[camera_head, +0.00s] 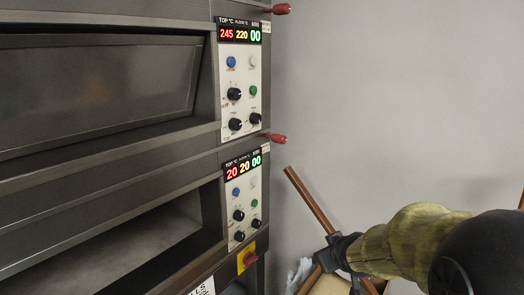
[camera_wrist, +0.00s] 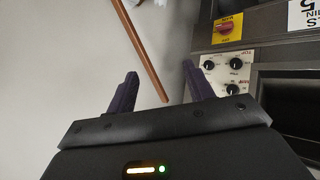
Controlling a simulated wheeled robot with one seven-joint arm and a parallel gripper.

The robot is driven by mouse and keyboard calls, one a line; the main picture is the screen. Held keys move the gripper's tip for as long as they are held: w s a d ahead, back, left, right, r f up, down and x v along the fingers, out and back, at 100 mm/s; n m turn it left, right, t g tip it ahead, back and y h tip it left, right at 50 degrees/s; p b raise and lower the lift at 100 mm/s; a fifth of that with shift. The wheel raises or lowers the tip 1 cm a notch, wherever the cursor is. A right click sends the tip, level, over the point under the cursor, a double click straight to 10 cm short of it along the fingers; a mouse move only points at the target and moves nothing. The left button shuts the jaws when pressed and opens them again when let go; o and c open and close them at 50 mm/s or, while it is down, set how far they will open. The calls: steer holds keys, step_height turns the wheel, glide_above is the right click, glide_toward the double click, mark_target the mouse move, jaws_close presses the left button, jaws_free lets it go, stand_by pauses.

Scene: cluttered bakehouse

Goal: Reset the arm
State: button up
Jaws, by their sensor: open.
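My gripper (camera_wrist: 160,84) is open, with its two dark purple fingers apart and nothing between them in the wrist view. In the head view my arm reaches in from the lower right, and the dark gripper (camera_head: 336,252) is low beside the oven's right side. The finger tips are hard to make out there. In the wrist view, which is turned over, the fingers point towards the wall and the oven's control panel (camera_wrist: 228,74).
A deck oven (camera_head: 105,135) fills the left; its lower chamber (camera_head: 120,250) looks open. Red knobs (camera_head: 279,139) stick out at its right edge. A brown pole (camera_head: 309,198) leans behind my gripper, near a cardboard box (camera_head: 328,285). The wall area at upper right is clear.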

steer(key=s+a+f+m+g, duration=0.15)
steer(key=s+f+g, duration=0.3)
steer(key=s, duration=0.55)
steer(key=s+a+f+m+g, duration=0.1)
steer(key=s+f+m+g, duration=0.2)
steer(key=s+f, duration=0.45)
steer(key=w+p+v, duration=0.2)
steer(key=p+v, duration=1)
steer(key=v, duration=0.1)
steer(key=shift+d+r, duration=0.15)
steer(key=shift+r, duration=0.4)
steer(key=shift+s, duration=0.1)
steer(key=shift+c, duration=1.4)
steer(key=shift+f, duration=0.1)
steer(key=shift+c, duration=0.3)
